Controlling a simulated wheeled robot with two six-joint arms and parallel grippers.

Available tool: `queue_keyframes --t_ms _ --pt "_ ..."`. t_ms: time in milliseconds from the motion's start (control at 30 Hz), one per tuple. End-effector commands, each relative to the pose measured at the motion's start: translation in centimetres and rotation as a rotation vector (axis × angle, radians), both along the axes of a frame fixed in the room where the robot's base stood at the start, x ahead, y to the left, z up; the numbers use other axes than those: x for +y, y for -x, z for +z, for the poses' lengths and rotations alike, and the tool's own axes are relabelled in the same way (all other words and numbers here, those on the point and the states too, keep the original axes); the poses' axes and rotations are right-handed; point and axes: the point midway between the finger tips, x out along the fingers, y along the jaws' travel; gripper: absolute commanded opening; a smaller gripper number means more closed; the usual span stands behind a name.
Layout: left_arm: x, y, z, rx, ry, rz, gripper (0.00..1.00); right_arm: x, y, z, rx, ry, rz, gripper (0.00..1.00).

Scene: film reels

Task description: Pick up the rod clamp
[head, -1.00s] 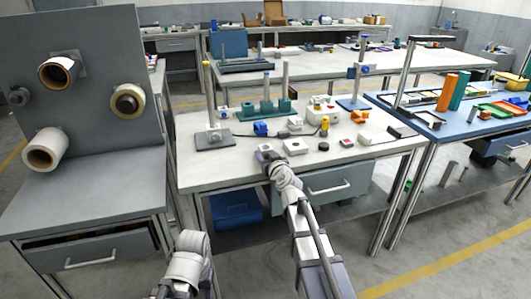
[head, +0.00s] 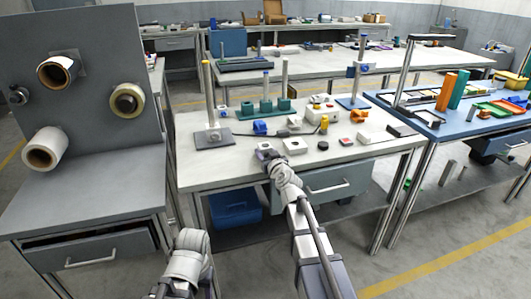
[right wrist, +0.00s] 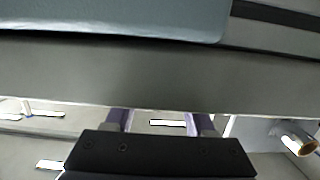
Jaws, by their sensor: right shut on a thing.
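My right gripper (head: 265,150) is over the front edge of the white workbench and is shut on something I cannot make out. In the right wrist view its two purple fingers (right wrist: 158,121) show only in part, and their tips are hidden. A small blue clamp-like piece (head: 260,127) lies on the bench just beyond the gripper, seemingly apart from it. I cannot tell which is the rod clamp. My left gripper is out of view.
A rod on a dark base (head: 214,138) stands at the left of the bench. A green base with posts (head: 264,108) is behind. A white block (head: 294,146), a red button (head: 345,142) and an orange piece (head: 358,116) lie to the right. A grey panel with rolls (head: 92,110) is at the left.

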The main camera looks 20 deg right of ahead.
Motion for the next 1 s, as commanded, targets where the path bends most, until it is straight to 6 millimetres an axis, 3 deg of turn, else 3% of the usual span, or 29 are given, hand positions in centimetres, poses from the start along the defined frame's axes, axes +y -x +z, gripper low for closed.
queue_keyframes --t_ms 633,1000 --pt "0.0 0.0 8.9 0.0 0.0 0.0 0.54 0.0 0.0 8.9 0.0 0.0 0.0 0.0" --pt "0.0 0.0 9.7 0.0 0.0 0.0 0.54 0.0 0.0 9.7 0.0 0.0 0.0 0.0"
